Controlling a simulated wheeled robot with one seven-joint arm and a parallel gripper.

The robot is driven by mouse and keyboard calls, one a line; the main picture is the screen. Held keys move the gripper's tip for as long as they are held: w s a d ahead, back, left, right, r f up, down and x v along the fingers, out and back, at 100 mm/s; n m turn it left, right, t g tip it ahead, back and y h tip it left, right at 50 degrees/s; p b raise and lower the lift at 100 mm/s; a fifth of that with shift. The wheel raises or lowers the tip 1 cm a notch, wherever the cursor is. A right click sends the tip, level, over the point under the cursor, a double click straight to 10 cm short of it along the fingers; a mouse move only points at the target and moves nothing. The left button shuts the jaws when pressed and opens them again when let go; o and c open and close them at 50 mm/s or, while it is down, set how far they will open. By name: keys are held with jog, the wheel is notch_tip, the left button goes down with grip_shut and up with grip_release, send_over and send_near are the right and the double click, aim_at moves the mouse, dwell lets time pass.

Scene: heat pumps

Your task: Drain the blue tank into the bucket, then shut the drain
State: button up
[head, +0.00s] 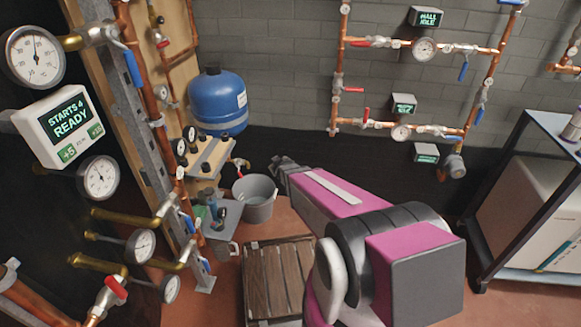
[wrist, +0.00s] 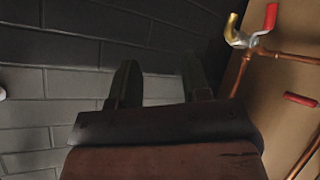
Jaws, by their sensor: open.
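The blue tank (head: 217,103) stands upright in the back corner, left of centre in the head view. The grey bucket (head: 257,210) sits on the floor below it, to the right. A small valve with a red handle (head: 239,172) juts out above the bucket's left side; whether it is open or shut is too small to tell. My gripper (head: 281,163) is up and right of the bucket, apart from the tank. In the wrist view its two fingers (wrist: 160,82) are spread with nothing between them.
In the wrist view a red-handled valve (wrist: 270,17) and copper pipes run along a tan board at right. A slatted wooden pallet (head: 277,280) lies in front of the bucket. Gauges and pipes crowd the left. A dark rack (head: 500,200) stands at right.

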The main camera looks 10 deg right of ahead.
jog(key=s+d+r+m+g+h, duration=0.2)
jog(key=s+d+r, duration=0.1)
jog(key=s+d, duration=0.1)
jog(key=shift+s+d+m+g, duration=0.3)
jog(key=shift+s+d+g, duration=0.1)
jog(key=shift+s, duration=0.2)
jog(key=shift+w+f, duration=0.1)
jog(key=n+t+y, duration=0.6)
jog(key=n+y, duration=0.1)
jog(key=y, duration=0.6)
send_near(241, 176)
jog(key=w, duration=0.2)
jog(key=x, duration=1.1)
jog(key=shift+s+a, duration=0.25)
jog(key=shift+a, duration=0.2)
grip_shut()
